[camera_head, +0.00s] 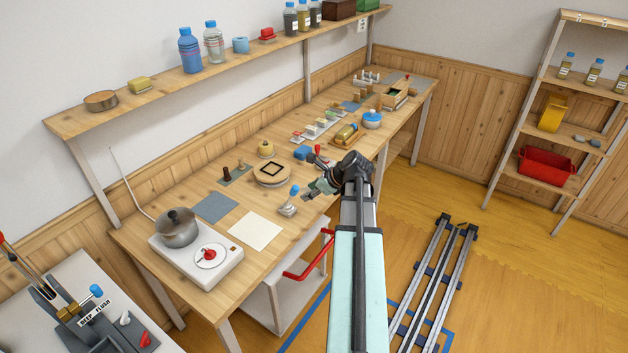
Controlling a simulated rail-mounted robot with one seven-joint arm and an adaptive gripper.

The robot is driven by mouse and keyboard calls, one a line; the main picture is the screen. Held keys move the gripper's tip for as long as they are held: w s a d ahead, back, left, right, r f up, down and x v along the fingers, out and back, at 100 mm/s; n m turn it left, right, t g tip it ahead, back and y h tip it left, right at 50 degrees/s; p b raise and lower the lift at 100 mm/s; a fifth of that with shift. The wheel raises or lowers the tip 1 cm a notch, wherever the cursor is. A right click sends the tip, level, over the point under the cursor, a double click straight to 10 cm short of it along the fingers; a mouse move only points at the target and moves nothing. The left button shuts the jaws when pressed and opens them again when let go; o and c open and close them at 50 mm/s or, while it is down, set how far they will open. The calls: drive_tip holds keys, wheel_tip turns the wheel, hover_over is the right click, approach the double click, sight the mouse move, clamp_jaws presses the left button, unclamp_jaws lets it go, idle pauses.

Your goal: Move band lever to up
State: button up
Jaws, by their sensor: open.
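My gripper (308,194) is open and empty over the front edge of the long wooden bench. Just left of it stands a small grey device with a blue-tipped lever (294,191), its base on the bench. The lever looks roughly upright. A small gap seems to lie between the gripper and this lever, but I cannot tell for sure. No label reading "band" can be made out, so I cannot tell whether this is the band lever. Another blue-tipped lever (96,291) stands on a labelled grey unit at the lower left.
On the bench (140,230) are a pot (177,228) on a white hotplate (222,268), a round wooden stand (272,174) and a white sheet (255,229). A white cart (268,292) with a red handle stands under the front edge.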

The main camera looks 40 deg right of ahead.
sight(296, 188)
drive_tip(key=shift+w+d+f+m+t+b, duration=0.15)
drive_tip(key=shift+w+f+m+b, duration=0.3)
drive_tip(key=shift+w+b, duration=0.65)
drive_tip(key=shift+w+f+m+t+b, duration=0.1)
drive_tip(key=shift+w+f+m+b, duration=0.3)
drive_tip(key=shift+w+b, duration=0.65)
drive_tip(key=shift+w+d+f+m+t+b, duration=0.15)
drive_tip(key=shift+w+f+m+b, duration=0.25)
drive_tip(key=shift+w+b, duration=0.65)
drive_tip(key=shift+a+r, duration=0.1)
drive_tip(key=shift+a, duration=0.05)
drive_tip(key=shift+w+f+p, duration=0.2)
drive_tip(key=shift+f+p, duration=0.05)
drive_tip(key=shift+p, duration=0.2)
